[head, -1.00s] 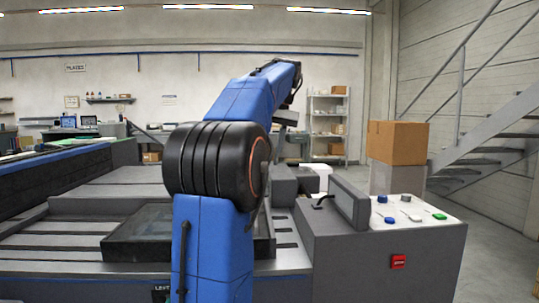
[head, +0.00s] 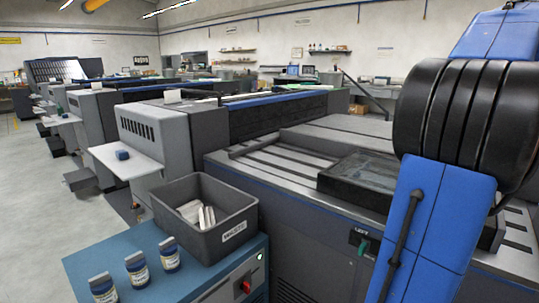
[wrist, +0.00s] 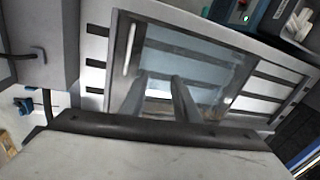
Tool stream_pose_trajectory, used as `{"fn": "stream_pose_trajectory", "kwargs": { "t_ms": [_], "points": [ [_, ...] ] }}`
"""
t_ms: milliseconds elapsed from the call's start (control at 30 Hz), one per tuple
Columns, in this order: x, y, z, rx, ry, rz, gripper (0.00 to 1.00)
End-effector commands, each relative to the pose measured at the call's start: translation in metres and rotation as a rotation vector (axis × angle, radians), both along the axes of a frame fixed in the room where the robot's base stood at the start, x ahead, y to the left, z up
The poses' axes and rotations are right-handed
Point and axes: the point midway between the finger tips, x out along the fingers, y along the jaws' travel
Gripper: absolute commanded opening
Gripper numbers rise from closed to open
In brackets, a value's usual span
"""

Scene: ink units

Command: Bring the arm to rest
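My arm stands at the right edge of the head view, its blue links and black ribbed joint running out of the top of the picture. My gripper does not show there. In the wrist view my gripper (wrist: 160,82) has two grey fingers standing apart with nothing seen between them. They point over a dark-framed tray with a glassy blue-grey inside (wrist: 205,62). The same tray (head: 362,172) lies on the slotted grey machine bed in the head view, just left of my arm.
A grey bin labelled waste (head: 232,222) holds pale scraps on a blue cabinet (head: 212,272). Several ink jars, one of them here (head: 137,270), stand beside it, with a red button (head: 246,287). More machines line the back left. Open floor (head: 40,220) lies at left.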

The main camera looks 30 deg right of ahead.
Motion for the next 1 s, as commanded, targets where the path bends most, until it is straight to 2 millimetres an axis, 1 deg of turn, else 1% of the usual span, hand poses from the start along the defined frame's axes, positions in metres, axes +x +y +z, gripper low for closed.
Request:
{"fn": "stream_pose_trajectory", "kwargs": {
  "t_ms": [33, 200, 267, 300, 367, 500, 600, 733, 900, 1000],
  "points": [
    [0.016, 0.016, -0.005, -0.009, 0.001, 0.032, 0.28],
    [0.058, 0.061, -0.023, -0.045, 0.002, 0.116, 0.28],
    [0.071, 0.078, -0.030, -0.058, 0.001, 0.147, 0.28],
    [0.079, 0.090, -0.035, -0.066, -0.001, 0.169, 0.28],
    [0.089, 0.108, -0.043, -0.079, -0.001, 0.198, 0.28],
    [0.110, 0.149, -0.063, -0.108, -0.008, 0.271, 0.28],
    [0.121, 0.180, -0.077, -0.130, -0.015, 0.324, 0.28],
    [0.131, 0.219, -0.098, -0.157, -0.027, 0.392, 0.28],
    [0.137, 0.269, -0.127, -0.192, -0.047, 0.483, 0.28],
    [0.137, 0.297, -0.144, -0.212, -0.061, 0.538, 0.28]
  ]
}}
